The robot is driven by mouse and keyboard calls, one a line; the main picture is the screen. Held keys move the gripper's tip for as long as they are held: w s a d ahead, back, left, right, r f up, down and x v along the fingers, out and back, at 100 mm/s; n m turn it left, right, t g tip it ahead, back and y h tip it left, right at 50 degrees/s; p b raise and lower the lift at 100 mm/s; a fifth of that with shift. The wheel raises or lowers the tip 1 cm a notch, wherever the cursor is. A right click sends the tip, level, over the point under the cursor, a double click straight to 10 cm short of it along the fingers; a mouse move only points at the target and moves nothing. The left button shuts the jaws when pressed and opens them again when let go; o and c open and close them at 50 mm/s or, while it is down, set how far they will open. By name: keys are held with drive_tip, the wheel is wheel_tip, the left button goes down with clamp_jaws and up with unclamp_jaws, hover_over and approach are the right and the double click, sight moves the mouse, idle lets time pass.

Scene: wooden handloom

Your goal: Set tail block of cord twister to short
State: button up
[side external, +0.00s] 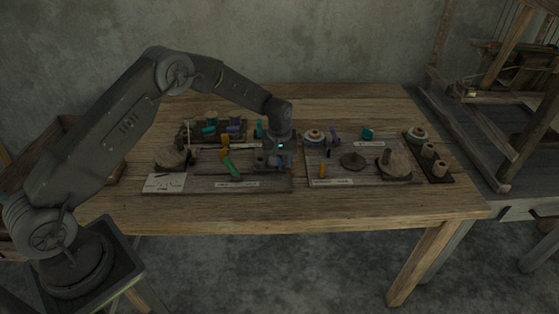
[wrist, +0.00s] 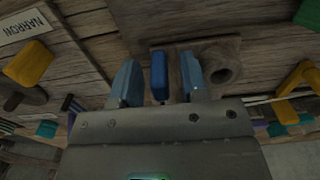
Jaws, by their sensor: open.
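In the wrist view, my gripper (wrist: 160,82) is open, with one pale blue finger on each side of a dark blue upright tab (wrist: 159,75). Gaps show between the tab and both fingers. Behind it is a wooden block (wrist: 205,50) with a round-holed boss (wrist: 221,66) at its right. Whether this is the cord twister's tail block, I cannot tell, and no short mark is readable. In the side view, my gripper (side external: 277,162) is low over the right end of the left board (side external: 205,185), and the tab is too small to make out.
A "NARROW" label (wrist: 22,25) and a yellow knob (wrist: 30,66) lie left in the wrist view. In the side view, a green lever (side external: 232,168) is left of my gripper. A dark disc (side external: 353,160) lies right. The table's front strip (side external: 300,205) is clear.

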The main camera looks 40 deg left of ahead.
drive_tip(key=shift+f, duration=0.15)
drive_tip(key=shift+c, duration=0.2)
clamp_jaws()
idle(0.3)
